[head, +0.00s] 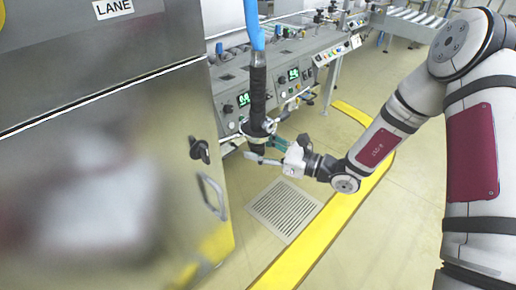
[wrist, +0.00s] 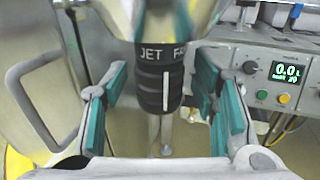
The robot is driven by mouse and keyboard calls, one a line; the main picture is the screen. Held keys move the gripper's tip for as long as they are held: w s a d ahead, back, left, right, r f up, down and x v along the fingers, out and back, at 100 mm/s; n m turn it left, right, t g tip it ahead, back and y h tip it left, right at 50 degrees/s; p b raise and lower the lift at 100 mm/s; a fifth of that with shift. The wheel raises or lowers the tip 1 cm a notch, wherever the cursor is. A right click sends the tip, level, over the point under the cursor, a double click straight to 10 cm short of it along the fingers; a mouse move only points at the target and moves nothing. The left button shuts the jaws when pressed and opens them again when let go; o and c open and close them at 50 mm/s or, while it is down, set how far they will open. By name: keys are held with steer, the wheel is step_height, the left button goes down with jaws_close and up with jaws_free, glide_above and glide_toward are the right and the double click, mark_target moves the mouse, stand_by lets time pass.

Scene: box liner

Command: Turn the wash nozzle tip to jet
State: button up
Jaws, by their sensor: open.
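The wash nozzle (head: 258,90) hangs upright, black, from a blue hose (head: 254,25) in the head view. The white line sits to the right of "JET", between the two labels. My gripper (wrist: 165,108) is open, with a teal-padded finger on each side of the tip and visible gaps to both. In the head view my gripper (head: 264,151) is at the nozzle's lower end, which it partly hides.
A steel cabinet (head: 110,150) with a black knob (head: 199,150) and handle (head: 212,196) stands close on the left. A control panel (head: 290,75) with green displays stands behind the nozzle. A floor grate (head: 285,210) and yellow floor strip (head: 310,240) lie below.

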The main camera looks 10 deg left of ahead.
steer(key=shift+a, duration=0.2)
steer(key=c, duration=1.2)
steer(key=shift+m+t+h+p, duration=0.6)
steer(key=shift+m+t, duration=0.2)
steer(key=shift+t, duration=0.3)
steer(key=o, duration=1.2)
steer(key=shift+d, duration=0.1)
steer(key=v, duration=1.2)
steer(key=shift+f, duration=0.1)
